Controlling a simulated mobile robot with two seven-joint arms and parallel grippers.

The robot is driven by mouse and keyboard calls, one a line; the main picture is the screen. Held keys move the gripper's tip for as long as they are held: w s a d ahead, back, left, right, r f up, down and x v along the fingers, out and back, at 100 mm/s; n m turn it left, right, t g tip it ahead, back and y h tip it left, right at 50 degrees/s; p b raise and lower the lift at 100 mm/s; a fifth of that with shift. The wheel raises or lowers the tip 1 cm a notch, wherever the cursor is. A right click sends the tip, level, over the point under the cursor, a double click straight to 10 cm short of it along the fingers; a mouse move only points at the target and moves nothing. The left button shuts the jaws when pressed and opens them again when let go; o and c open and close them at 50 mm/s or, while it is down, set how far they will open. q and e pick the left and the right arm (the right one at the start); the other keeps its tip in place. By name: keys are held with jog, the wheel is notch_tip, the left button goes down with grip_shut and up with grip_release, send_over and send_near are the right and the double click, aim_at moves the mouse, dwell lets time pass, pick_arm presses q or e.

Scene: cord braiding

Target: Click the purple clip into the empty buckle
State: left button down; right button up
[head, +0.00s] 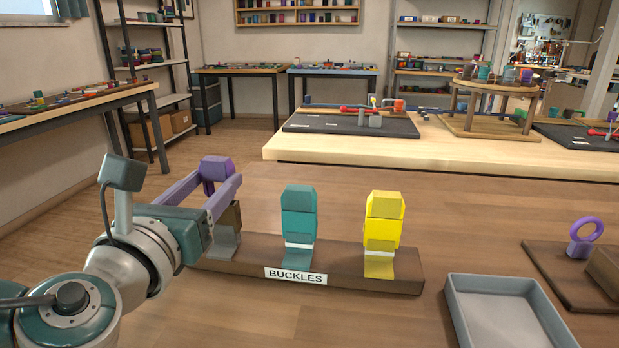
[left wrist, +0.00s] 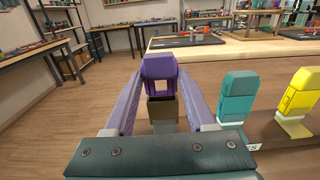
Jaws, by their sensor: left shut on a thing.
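The purple clip (head: 216,166) is upright between the purple fingers of my left gripper (head: 221,177), which is shut on it. It also shows in the left wrist view (left wrist: 158,69), between the fingertips. The empty buckle, a brown block (head: 229,216) with a grey strap, stands at the left end of the buckle board (head: 345,278). The clip is over the buckle's top; its lower prongs show near the opening in the left wrist view (left wrist: 163,109). I cannot tell whether they touch or enter it. My right gripper is not in view.
A teal buckle (head: 298,213) and a yellow buckle (head: 384,219), both with clips, stand right of it on the board. A grey tray (head: 503,284) is at the lower right. A purple ring (head: 586,236) is on a brown board at the right edge. The table behind the buckles is clear.

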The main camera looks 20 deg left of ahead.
pick_arm(q)
jog(key=shift+f+b, duration=1.35)
jog(key=shift+f, duration=0.35)
